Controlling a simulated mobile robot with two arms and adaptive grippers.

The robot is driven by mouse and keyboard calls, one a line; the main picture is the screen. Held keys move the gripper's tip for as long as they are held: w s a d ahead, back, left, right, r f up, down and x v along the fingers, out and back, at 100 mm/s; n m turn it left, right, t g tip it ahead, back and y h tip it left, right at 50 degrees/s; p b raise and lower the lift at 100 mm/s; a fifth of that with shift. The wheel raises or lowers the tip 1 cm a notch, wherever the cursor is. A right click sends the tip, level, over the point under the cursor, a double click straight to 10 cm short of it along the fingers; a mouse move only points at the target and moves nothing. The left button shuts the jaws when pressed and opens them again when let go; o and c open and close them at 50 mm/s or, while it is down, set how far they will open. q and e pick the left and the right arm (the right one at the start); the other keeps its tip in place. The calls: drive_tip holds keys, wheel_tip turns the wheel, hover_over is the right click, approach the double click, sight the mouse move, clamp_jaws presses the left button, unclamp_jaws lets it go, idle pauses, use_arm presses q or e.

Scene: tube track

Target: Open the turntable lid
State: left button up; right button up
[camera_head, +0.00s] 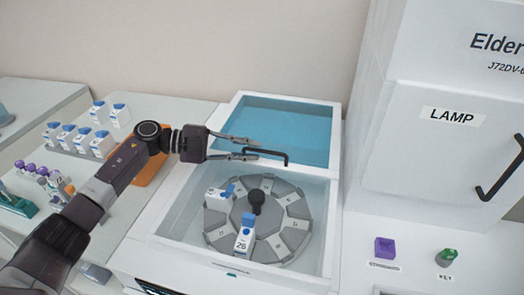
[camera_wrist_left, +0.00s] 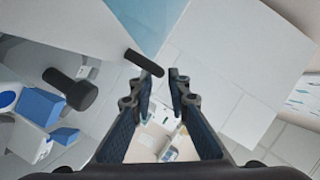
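The turntable lid (camera_head: 290,119) is a blue see-through panel over the back part of the white machine. A black bar handle (camera_head: 268,153) sits at its front edge. My left gripper (camera_head: 250,149) is open and empty, with its fingertips close to the left end of the handle. In the left wrist view the handle (camera_wrist_left: 145,62) shows just past the fingertips (camera_wrist_left: 164,80), to the left and not between them. The grey turntable (camera_head: 278,212) is uncovered in front of the lid. It has a black knob (camera_head: 256,199) and holds white, blue-capped boxes. My right gripper is not in view.
A tall white cabinet (camera_head: 430,120) marked LAMP stands close on the right. Several white and blue boxes (camera_head: 102,144) and a tube rack stand on the left table.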

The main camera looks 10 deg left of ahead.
use_arm(q)
drive_tip(key=v, duration=0.7)
drive_tip(key=shift+a, duration=0.35)
drive_tip(key=shift+s, duration=0.2)
